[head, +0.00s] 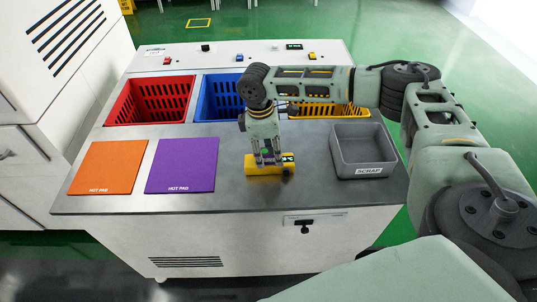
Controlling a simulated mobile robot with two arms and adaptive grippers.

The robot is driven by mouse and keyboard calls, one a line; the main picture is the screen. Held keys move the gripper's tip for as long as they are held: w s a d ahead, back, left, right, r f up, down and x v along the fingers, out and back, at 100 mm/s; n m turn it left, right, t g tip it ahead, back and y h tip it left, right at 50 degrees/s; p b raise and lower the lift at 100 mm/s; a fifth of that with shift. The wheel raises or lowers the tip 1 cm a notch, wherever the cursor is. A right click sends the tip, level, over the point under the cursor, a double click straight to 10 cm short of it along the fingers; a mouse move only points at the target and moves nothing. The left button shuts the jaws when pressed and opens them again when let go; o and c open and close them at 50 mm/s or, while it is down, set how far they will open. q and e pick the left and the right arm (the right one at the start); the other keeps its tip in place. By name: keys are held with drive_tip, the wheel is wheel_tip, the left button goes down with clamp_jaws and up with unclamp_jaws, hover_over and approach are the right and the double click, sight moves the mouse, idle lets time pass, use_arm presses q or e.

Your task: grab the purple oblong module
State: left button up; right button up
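A yellow oblong module (262,170) lies on the steel worktop near its front middle, with a dark green label at its right end. No purple oblong module is visible; the purple thing I see is a flat hot pad (180,165) left of the yellow module. My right gripper (268,161) points down at the yellow module, its fingertips overlapping the module's upper part in the picture. I cannot tell whether the fingers are closed on it. My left gripper is not in view.
An orange hot pad (108,168) lies at the left. Red (118,115), blue (203,115) and yellow (358,112) crates stand along the back. A grey scrap bin (345,173) stands at the right. The worktop (225,198) in front is clear.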

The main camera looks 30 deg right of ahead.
clamp_jaws()
